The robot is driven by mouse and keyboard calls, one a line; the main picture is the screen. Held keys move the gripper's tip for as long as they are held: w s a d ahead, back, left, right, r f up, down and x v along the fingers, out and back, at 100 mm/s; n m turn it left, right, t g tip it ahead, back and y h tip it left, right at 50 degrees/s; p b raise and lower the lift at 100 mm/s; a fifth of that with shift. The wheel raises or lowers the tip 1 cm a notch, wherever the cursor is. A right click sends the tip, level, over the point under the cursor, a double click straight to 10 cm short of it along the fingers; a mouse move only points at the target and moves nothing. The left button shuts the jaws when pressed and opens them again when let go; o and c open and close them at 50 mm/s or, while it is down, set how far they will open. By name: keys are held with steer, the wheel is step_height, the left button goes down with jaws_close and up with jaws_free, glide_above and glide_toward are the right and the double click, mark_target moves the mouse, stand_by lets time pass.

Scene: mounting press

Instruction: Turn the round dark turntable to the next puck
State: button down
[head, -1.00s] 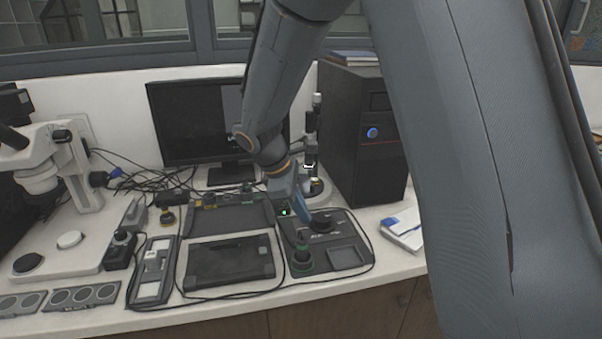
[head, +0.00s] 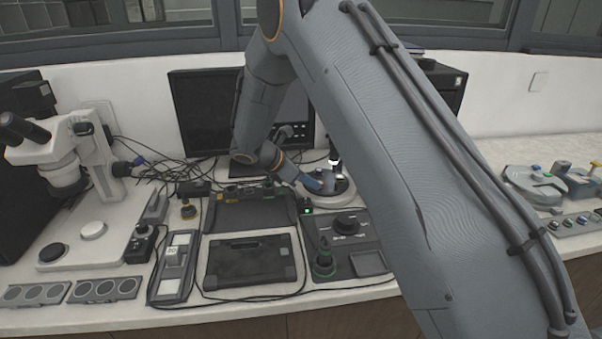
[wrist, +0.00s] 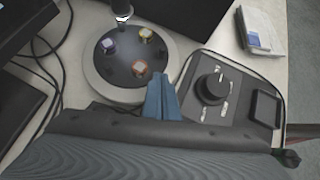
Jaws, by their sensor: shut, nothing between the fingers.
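The dark round turntable (wrist: 118,72) lies in a pale round base in the wrist view. Three small pucks show on it: one near the middle right (wrist: 139,69), one at the far right (wrist: 146,34) and one at the far left (wrist: 109,44). My gripper's blue fingers (wrist: 161,82) are shut and empty, with their tips over the turntable's near-right edge. I cannot tell whether they touch it. In the head view the turntable (head: 343,187) is partly hidden by my arm, and my gripper (head: 324,182) is at its left side.
A slim upright tool (wrist: 121,10) stands over the turntable's far edge. A control box with a black knob (head: 347,222) and a green-ringed post (head: 323,262) is close by. A monitor (head: 205,125) stands behind, a microscope (head: 60,150) at left. Cables run across the bench.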

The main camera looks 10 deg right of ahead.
mark_target(325, 193)
steer(key=shift+w+d+f+p, duration=0.2)
steer(key=shift+w+d+p, duration=0.15)
steer(key=shift+d, duration=0.5)
steer(key=shift+w+d+f+p, duration=0.25)
steer(key=shift+d+p, duration=0.15)
steer(key=shift+d, duration=0.45)
steer(key=shift+w+d+f+p, duration=0.2)
steer(key=shift+w+d+p, duration=0.15)
steer(key=shift+d, duration=0.5)
